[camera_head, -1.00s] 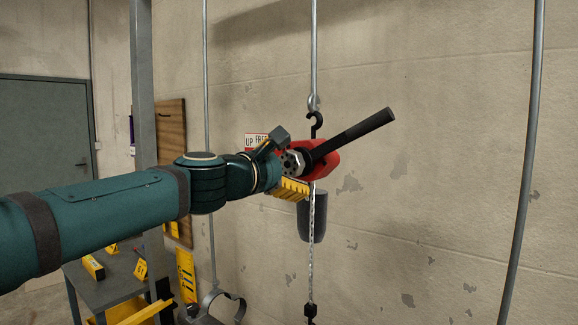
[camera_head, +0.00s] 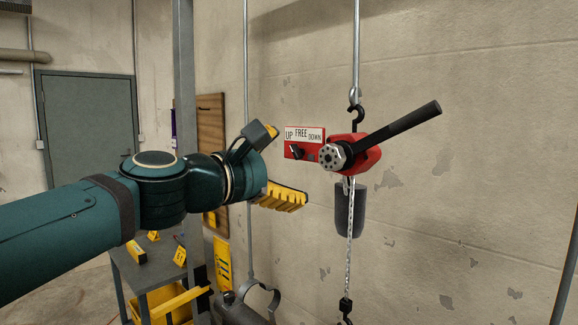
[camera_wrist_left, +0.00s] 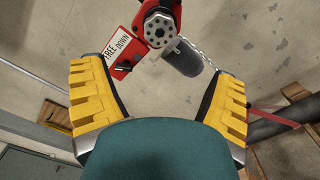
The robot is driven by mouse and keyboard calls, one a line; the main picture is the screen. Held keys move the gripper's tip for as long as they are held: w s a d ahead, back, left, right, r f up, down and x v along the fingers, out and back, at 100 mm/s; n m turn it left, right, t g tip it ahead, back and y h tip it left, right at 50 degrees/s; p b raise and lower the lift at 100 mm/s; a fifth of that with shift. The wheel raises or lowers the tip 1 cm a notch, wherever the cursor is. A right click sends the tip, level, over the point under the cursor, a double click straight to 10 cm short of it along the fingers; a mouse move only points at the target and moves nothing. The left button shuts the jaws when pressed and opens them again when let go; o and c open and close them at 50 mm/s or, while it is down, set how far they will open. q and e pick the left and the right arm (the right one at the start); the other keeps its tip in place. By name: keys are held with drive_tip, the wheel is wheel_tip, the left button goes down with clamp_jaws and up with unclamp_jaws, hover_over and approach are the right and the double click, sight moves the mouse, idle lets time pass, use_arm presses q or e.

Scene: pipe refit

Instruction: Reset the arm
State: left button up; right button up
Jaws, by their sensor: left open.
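My left gripper (camera_head: 272,165) is open and empty, with yellow ridged fingers, in the middle of the head view. It is left of the red lever hoist (camera_head: 366,156) and apart from it. The hoist hangs from a hook on a rod, and its black lever (camera_head: 400,125) points up and right. A red selector plate marked UP, FREE, DOWN (camera_head: 304,143) with a black knob (camera_head: 295,152) sits left of the hoist body. In the left wrist view the hoist (camera_wrist_left: 160,22) is ahead, beyond the two spread fingers (camera_wrist_left: 158,100). My right gripper is out of view.
A grey cylinder (camera_head: 350,208) and a chain (camera_head: 350,235) hang below the hoist. A grey post (camera_head: 183,90) stands behind my arm. A table (camera_head: 150,270) with yellow items and a yellow bin (camera_head: 172,305) is at lower left. The wall right of the hoist is clear.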

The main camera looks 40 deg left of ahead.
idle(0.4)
